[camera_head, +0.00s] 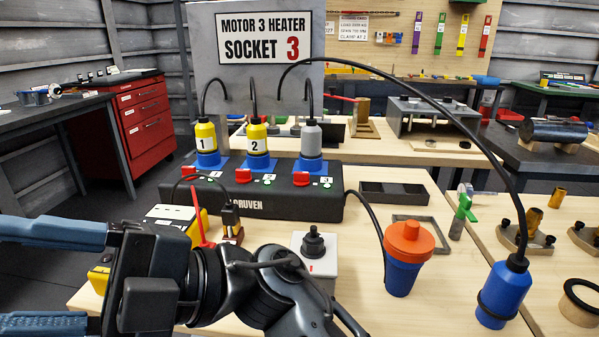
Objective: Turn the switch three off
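The black power strip (270,206) stands at the back of the near table with three numbered sockets. Switch three (301,179) is the red rocker beside label 3 at the strip's right end; its exact tilt is too small to tell. A green spot shows by label 3. A grey plug (311,139) stands in the third socket, and yellow plugs marked 1 (206,137) and 2 (257,138) stand in the others. My gripper (40,280) is at the lower left, pointing left, its blue fingers wide apart. Its tips are cut off by the frame. It is well away from switch three.
A grey box with a black knob (313,262), a blue cup with orange lid (408,255) and a corded blue connector (503,292) stand on the near table. A cable arches over the right side. A sign (264,38) reads "Motor 3 heater socket 3".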

